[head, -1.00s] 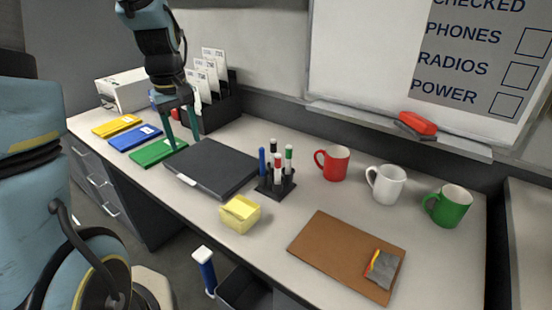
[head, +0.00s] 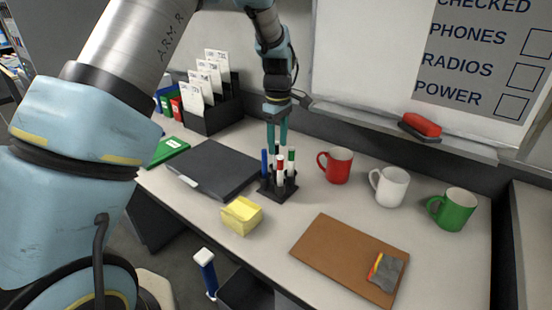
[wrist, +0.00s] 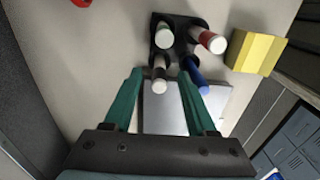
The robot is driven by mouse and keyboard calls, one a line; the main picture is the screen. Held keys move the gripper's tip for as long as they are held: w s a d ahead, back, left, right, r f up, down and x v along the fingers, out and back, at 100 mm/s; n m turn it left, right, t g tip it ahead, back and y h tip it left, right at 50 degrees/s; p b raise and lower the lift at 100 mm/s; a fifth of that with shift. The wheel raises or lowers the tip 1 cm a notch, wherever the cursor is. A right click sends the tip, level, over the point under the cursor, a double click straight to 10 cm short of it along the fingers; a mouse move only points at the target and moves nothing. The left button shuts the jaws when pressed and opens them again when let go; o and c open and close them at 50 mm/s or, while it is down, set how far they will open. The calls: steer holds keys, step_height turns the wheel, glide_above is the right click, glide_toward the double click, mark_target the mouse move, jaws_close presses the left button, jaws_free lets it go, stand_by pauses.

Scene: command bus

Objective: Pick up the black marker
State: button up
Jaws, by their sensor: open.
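The black marker (head: 276,149) stands upright at the back of a small black marker holder (head: 278,190). My gripper (head: 277,143) is above the holder, open and pointing down, with its green fingers on either side of the black marker's top. The wrist view shows the black marker's white end (wrist: 159,86) between the open fingertips (wrist: 161,75), apart from both as far as I can tell. The lower part of the marker is hidden in the holder and behind the other markers.
Blue (head: 264,163), red (head: 280,172) and green (head: 291,160) markers share the holder. A dark closed laptop-like case (head: 212,167) lies to the left, yellow notes (head: 242,215) in front. Red (head: 336,166), white (head: 389,186) and green (head: 452,208) mugs stand to the right, near a brown board (head: 335,255).

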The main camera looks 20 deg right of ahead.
steer(key=shift+w+a+f+p, duration=0.15)
steer(key=shift+f+p, duration=0.45)
steer(key=shift+f, duration=0.8)
steer(key=shift+w+f+p, duration=0.15)
steer(key=shift+f+p, duration=0.4)
steer(key=shift+f, duration=0.85)
jaws_close()
